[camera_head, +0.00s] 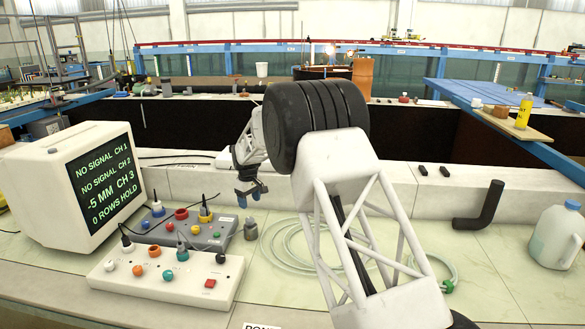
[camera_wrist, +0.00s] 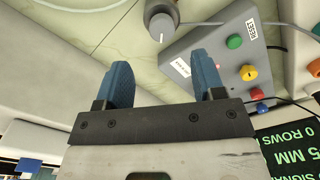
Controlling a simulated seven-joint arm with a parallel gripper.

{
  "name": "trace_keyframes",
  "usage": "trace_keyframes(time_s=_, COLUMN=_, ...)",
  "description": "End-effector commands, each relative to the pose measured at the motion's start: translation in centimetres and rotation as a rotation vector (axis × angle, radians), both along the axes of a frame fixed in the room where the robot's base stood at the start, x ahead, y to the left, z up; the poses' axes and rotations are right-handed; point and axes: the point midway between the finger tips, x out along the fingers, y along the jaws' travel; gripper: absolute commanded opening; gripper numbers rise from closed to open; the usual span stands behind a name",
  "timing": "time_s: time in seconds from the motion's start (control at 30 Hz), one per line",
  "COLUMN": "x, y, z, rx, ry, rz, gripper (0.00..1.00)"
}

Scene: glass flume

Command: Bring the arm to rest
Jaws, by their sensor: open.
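My gripper (camera_head: 251,192) hangs above the pale bench in the head view, just right of the grey control box (camera_head: 200,232). Its two blue fingers point down, and part of my arm covers the area to its right. In the wrist view my gripper (camera_wrist: 164,85) is open, with its blue fingertips apart and nothing between them. Beyond the fingertips in that view are a small grey metal piece (camera_wrist: 161,22) and the grey box with coloured buttons (camera_wrist: 205,55). In the head view the grey metal piece (camera_head: 250,229) stands on the bench below the gripper.
A monitor (camera_head: 75,185) stands at the left. A white control box (camera_head: 165,275) with knobs lies in front. A coiled clear hose (camera_head: 285,250) lies behind my arm. A black elbow pipe (camera_head: 480,210) and a white jug (camera_head: 557,238) stand at the right. The bench between hose and pipe is mostly clear.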

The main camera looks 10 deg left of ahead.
Motion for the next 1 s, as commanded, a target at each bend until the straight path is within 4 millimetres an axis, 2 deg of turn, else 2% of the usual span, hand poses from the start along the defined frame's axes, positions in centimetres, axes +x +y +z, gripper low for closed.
trace_keyframes(time_s=0.27, x=-1.5, y=-4.0, z=4.0, rx=0.006, ry=-0.013, rz=-0.059, gripper=0.63)
trace_keyframes(time_s=0.47, x=-3.6, y=-8.3, z=8.0, rx=0.013, ry=-0.027, rz=-0.124, gripper=0.63)
trace_keyframes(time_s=0.7, x=-6.8, y=-13.4, z=12.3, rx=0.021, ry=-0.042, rz=-0.203, gripper=0.63)
trace_keyframes(time_s=1.0, x=-11.6, y=-19.7, z=16.8, rx=0.03, ry=-0.062, rz=-0.304, gripper=0.63)
